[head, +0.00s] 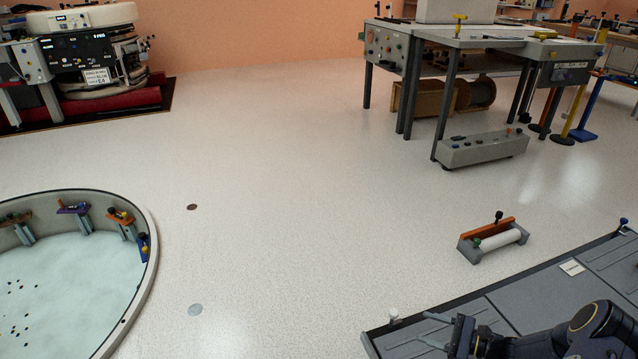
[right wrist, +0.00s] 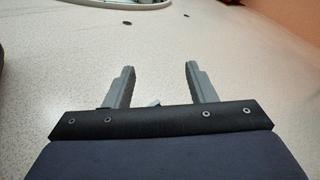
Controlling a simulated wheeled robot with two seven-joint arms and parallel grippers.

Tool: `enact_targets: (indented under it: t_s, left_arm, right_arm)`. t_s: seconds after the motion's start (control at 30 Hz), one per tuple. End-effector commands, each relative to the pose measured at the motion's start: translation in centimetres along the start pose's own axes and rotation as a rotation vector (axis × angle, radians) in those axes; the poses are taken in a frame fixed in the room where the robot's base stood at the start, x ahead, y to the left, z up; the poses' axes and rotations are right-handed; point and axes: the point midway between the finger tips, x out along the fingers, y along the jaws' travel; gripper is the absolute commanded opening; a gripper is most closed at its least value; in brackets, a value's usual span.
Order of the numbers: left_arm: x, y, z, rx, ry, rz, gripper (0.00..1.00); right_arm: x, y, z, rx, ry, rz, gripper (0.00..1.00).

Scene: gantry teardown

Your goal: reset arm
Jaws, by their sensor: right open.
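My right gripper (head: 425,329) comes in at the bottom right of the head view, with my dark arm behind it, over the grey panelled surface. Its two grey fingers point left and stand apart. In the right wrist view the open fingers (right wrist: 160,68) stand wide apart with nothing held between them. Pale speckled floor lies beyond them. My left gripper does not show in either view.
A grey panelled platform (head: 412,349) with a raised edge lies at lower right. A small grey stand with a white roller (head: 497,241) is on the floor beyond it. A round pale-floored pit (head: 70,283) is at left. A grey workbench (head: 470,38) stands behind. The middle floor is clear.

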Motion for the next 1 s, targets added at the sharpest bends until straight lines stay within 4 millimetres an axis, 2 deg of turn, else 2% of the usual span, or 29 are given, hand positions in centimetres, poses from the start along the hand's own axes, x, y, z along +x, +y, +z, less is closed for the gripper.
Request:
enact_targets:
  t_s: [0.03,0.13,0.23,0.37,0.5,0.6,0.7,0.8,1.0]
  left_arm:
    - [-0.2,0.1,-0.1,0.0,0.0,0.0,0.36]
    - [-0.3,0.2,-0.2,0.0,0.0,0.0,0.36]
    - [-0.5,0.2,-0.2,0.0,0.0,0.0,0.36]
    - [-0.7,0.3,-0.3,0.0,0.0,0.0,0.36]
    - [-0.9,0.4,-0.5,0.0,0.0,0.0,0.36]
    - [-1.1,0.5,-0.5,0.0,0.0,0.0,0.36]
    - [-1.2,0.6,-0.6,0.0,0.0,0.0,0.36]
    - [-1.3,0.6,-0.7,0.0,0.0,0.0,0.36]
    - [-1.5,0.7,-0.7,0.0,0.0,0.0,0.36]
  right_arm:
    - [-0.2,-1.2,3.5,-0.077,0.018,0.062,0.51]
    - [-0.5,-1.9,9.7,-0.222,0.06,0.192,0.51]
    - [-1.1,-1.6,15.6,-0.372,0.106,0.31,0.51]
    - [-2.2,0.0,22.6,-0.575,0.173,0.446,0.51]
    - [-3.9,2.9,28.8,-0.801,0.252,0.569,0.51]
    - [-5.4,5.5,32.4,-0.967,0.313,0.643,0.51]
    - [-6.9,8.2,34.9,-1.13,0.375,0.699,0.51]
    - [-8.2,10.5,36.3,-1.265,0.43,0.737,0.51]
    - [-10.0,13.5,37.3,-1.462,0.517,0.773,0.51]
